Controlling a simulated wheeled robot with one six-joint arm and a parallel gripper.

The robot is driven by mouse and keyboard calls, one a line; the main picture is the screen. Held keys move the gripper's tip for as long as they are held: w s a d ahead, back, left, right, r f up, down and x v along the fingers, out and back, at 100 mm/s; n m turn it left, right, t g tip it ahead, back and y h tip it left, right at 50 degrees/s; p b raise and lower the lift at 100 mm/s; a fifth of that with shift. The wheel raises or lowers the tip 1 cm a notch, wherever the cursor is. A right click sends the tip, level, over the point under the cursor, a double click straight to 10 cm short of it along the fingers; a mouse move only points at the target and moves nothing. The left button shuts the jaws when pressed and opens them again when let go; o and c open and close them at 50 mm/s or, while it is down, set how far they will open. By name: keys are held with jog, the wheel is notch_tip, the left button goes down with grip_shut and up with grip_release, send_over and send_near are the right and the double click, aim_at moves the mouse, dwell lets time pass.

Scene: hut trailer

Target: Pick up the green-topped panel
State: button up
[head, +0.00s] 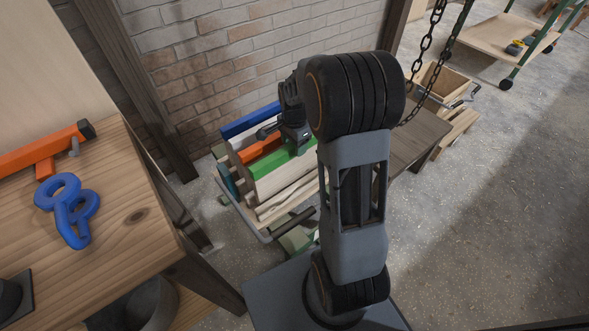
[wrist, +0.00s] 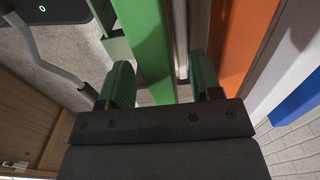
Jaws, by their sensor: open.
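The green-topped panel (head: 270,166) stands on edge in a rack of panels by the brick wall in the head view, its green top edge facing up. In the wrist view its green face (wrist: 148,42) runs down from the top of the picture between my two fingers, closer to the left finger. My gripper (head: 297,143) is over the right end of the green panel in the head view. In the wrist view my gripper (wrist: 162,75) is open, with a gap on the panel's right side. Whether a finger touches the panel I cannot tell.
An orange-topped panel (head: 260,149) and a blue-topped panel (head: 250,121) stand behind the green one, with pale panels in front. A wooden workbench (head: 130,220) with a blue clamp-like tool (head: 72,212) is at left. Chains hang at right; the floor at far right is clear.

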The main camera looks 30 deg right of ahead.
aim_at(295, 168)
notch_tip(295, 168, down, 4)
jog(key=shift+d+r+b, duration=0.1)
jog(key=shift+r+b, duration=0.15)
jog(key=shift+b, duration=0.35)
jog(key=shift+c, duration=0.2)
grip_shut()
jog(key=shift+s, duration=0.1)
dwell(0.5)
jog(key=shift+r, duration=0.15)
